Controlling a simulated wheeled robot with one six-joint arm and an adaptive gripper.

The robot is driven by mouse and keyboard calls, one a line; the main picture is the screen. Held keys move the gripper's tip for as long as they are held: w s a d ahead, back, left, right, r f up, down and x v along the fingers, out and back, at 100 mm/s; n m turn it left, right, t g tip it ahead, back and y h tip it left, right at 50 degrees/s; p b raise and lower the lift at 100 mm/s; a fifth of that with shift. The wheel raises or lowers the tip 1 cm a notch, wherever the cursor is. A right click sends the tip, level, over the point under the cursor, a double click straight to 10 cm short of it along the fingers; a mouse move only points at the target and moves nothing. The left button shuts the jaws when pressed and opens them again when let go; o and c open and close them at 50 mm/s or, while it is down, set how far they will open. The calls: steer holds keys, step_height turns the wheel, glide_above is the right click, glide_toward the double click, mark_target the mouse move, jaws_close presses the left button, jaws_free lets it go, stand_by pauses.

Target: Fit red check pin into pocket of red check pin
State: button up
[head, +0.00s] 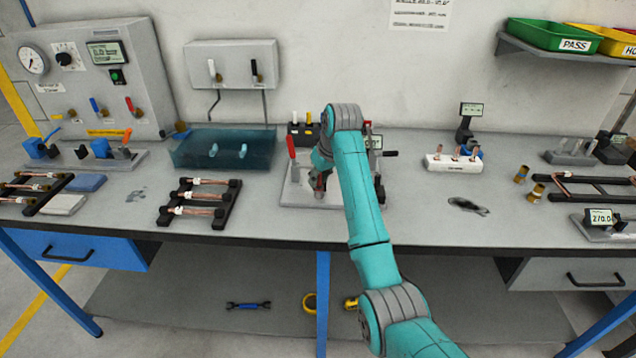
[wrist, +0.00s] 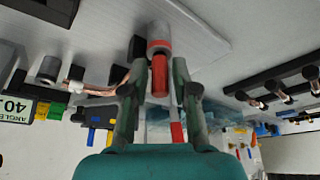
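My gripper (wrist: 160,68) has its two fingers on either side of the red check pin (wrist: 160,78) in the wrist view. The fingers look closed in on it, though the contact itself is hard to see. Just beyond the pin is a grey cylinder with a red band (wrist: 158,42). It lines up with the pin; I cannot tell whether the two are joined or apart. In the head view my gripper (head: 319,184) points down over the grey fixture plate (head: 296,195), mostly hidden by my arm. I cannot clearly make out the red pin's pocket.
A red lever (head: 291,147) stands at the plate's left. Behind is a dark block with pale and yellow tops (head: 302,130). A rack of copper tubes (head: 200,197) and a blue bin (head: 222,150) are left; a white pin stand (head: 455,163) is right.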

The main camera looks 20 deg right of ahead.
jaws_close()
